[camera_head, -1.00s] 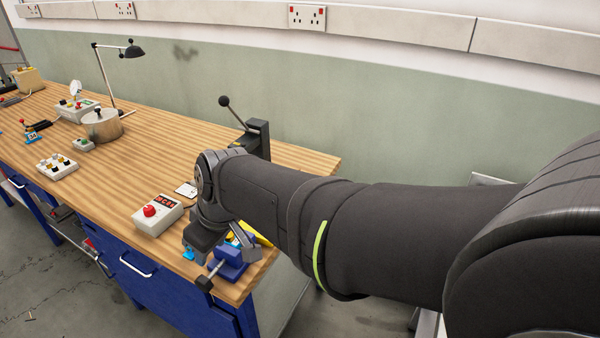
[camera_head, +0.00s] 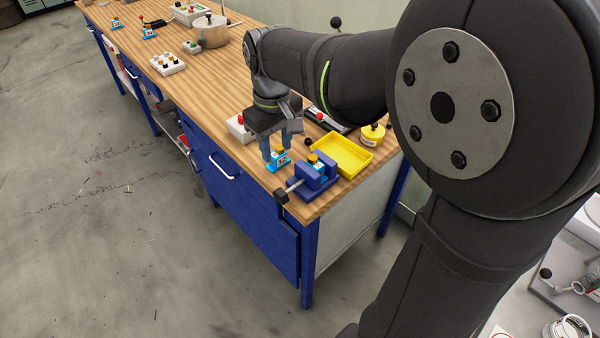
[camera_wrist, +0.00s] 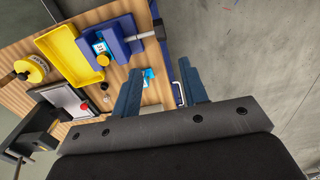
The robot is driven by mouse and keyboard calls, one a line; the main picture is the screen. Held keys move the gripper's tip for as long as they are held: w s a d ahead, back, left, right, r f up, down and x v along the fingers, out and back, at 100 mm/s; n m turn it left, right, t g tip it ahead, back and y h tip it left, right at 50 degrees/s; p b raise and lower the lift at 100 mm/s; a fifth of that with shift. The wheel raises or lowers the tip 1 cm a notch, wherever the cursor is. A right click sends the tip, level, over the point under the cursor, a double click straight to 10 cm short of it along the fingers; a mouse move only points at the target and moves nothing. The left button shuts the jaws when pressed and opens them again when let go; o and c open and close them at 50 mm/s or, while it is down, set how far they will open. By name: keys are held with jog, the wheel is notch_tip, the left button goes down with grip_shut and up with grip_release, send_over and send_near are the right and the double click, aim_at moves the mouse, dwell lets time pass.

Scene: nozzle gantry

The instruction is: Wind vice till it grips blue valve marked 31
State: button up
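The blue vice (camera_head: 318,181) stands at the near right corner of the bench. Its screw bar and dark handle (camera_head: 281,196) point to the front left. A blue valve with a yellow top (camera_head: 314,160) stands in the vice; in the wrist view this valve (camera_wrist: 101,47) shows a white label, too small to read for sure. I cannot tell if the jaws touch it. My gripper (camera_head: 275,146) points down left of the vice, its fingers apart in the wrist view (camera_wrist: 160,68). A second blue valve (camera_head: 278,162) stands on the bench by the fingertips, seemingly not held.
A yellow tray (camera_head: 342,154) lies behind the vice, with a round yellow container (camera_head: 373,134) beyond it. A pale box (camera_head: 237,130) is left of my gripper. A metal pot (camera_head: 212,36) and several control boxes stand farther along the bench.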

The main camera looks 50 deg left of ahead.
aim_at(280, 191)
notch_tip(280, 191, down, 16)
jog(key=shift+f, duration=0.1)
dwell(0.4)
grip_shut()
